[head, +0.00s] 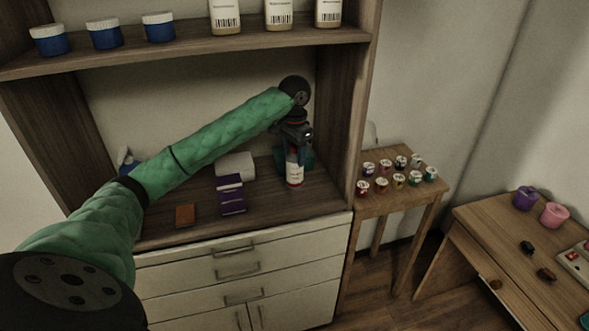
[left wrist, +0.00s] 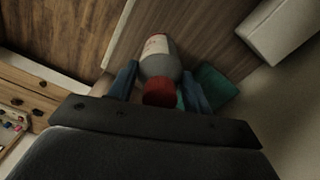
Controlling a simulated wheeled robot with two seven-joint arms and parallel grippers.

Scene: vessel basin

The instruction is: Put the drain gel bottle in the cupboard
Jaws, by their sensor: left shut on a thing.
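The drain gel bottle (head: 294,172), white with a red label, stands upright or nearly so at the right side of the cabinet's wooden counter. My left gripper (head: 293,148) is above it and shut on its upper part. In the left wrist view the grey-white bottle (left wrist: 160,60) with its red cap (left wrist: 160,92) lies between the two blue-grey fingers (left wrist: 158,88). I cannot tell whether the bottle's base touches the counter. The cupboard may be the pair of doors (head: 247,318) low in the cabinet, which look shut. My right gripper is not in view.
On the counter are a purple box (head: 231,195), a brown block (head: 185,216), a white box (head: 236,165) and a teal object (head: 308,158) behind the bottle. The shelf (head: 190,50) above holds jars and bottles. A small table (head: 400,203) with several jars stands to the right.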

